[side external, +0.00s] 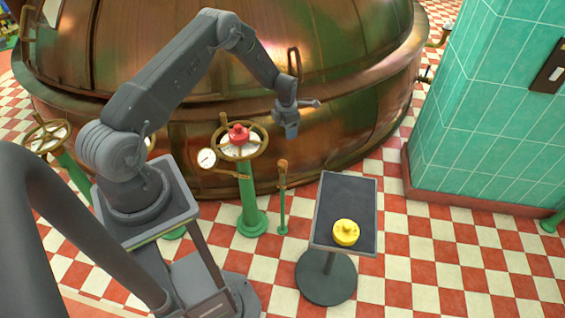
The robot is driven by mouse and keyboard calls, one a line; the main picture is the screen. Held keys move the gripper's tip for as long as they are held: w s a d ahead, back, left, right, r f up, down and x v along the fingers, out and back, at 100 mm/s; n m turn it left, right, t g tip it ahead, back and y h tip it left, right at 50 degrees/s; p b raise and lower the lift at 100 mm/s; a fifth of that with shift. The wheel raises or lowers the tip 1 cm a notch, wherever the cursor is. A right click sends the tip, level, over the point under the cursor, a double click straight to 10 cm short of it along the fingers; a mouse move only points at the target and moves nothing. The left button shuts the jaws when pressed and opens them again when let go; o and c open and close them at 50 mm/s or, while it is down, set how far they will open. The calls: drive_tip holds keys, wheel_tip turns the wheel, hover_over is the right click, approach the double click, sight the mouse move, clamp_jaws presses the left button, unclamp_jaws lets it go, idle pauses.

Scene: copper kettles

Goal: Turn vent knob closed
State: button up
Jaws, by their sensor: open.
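A yellow round knob (346,232) with a raised centre sits on the front part of a small black-topped stand (345,195). A red knob (239,134) sits in the middle of a brass handwheel (256,148) on a green post, in front of the copper kettle. I cannot tell from the picture which knob is the vent knob. My gripper (296,115) is open and empty. It hangs in the air up and to the right of the red knob, and well above the yellow knob, apart from both. Which way each knob is turned cannot be told.
The large copper kettle (330,120) fills the back. A round gauge (207,158) juts left of the handwheel. A thin green lever post (283,205) stands between handwheel and stand. A teal tiled pillar (480,130) is at the right. The checkered floor right of the stand is clear.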

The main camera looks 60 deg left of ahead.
drive_tip(key=n, duration=0.2)
approach(283, 162)
wheel_tip(283, 162, down, 10)
drive_tip(key=shift+r, duration=0.15)
idle(0.3)
drive_tip(key=c, duration=0.9)
drive_tip(key=shift+c, duration=0.2)
